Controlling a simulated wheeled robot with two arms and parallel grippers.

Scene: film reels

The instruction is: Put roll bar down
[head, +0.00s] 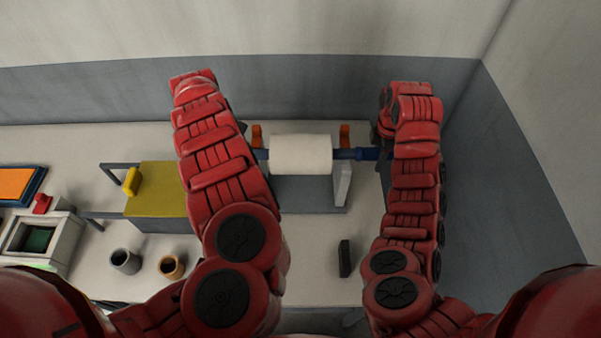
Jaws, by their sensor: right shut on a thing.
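The roll bar is a blue bar (357,154) carrying a wide white roll (300,154) in the head view. It lies level across a grey stand (306,194) with orange uprights (345,134) behind the roll. I cannot tell whether the bar rests on the stand. My right gripper (381,155) is shut on the bar's right end, partly hidden by its own red arm. My left gripper is almost wholly hidden behind my left arm near the bar's left end, and its jaws do not show.
A yellow-topped box (158,203) stands left of my left arm. A grey cup (125,261) and a brown cup (171,266) are in front of it. A small dark block (345,258) lies front of the stand. Walls close off the back and right.

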